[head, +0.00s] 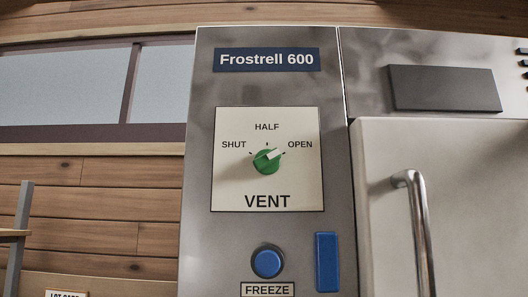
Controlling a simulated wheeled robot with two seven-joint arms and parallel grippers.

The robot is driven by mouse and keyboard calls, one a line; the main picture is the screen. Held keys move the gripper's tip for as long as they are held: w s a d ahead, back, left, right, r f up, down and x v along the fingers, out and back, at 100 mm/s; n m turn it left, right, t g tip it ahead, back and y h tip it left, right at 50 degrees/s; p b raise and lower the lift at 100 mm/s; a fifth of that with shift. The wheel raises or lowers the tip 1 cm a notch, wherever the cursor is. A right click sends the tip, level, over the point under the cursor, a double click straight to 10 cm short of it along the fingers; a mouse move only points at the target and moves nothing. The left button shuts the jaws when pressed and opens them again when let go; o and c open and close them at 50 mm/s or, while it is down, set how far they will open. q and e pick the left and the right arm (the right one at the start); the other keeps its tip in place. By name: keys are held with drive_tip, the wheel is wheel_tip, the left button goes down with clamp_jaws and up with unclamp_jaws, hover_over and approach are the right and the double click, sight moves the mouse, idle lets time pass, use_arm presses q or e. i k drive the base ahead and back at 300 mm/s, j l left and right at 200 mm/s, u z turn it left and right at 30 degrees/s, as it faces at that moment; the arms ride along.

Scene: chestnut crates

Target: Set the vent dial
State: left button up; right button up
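The green vent dial (265,163) sits on a cream panel (236,188) marked SHUT, HALF and OPEN, with VENT written below. The dial's white pointer mark (274,155) points up and right, toward OPEN. The panel is on a grey metal front under a blue "Frostrell 600" label (266,59). Neither of my grippers shows in the head view, and nothing touches the dial.
A round blue FREEZE button (267,263) and a blue upright bar (327,262) are below the panel. A pale door with a metal handle (421,230) is at the right. A window and wooden wall are at the left. The space before the dial looks clear.

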sight(266, 162)
drive_tip(key=u, duration=1.65)
drive_tip(key=k+l, duration=0.35)
drive_tip(key=k, duration=0.15)
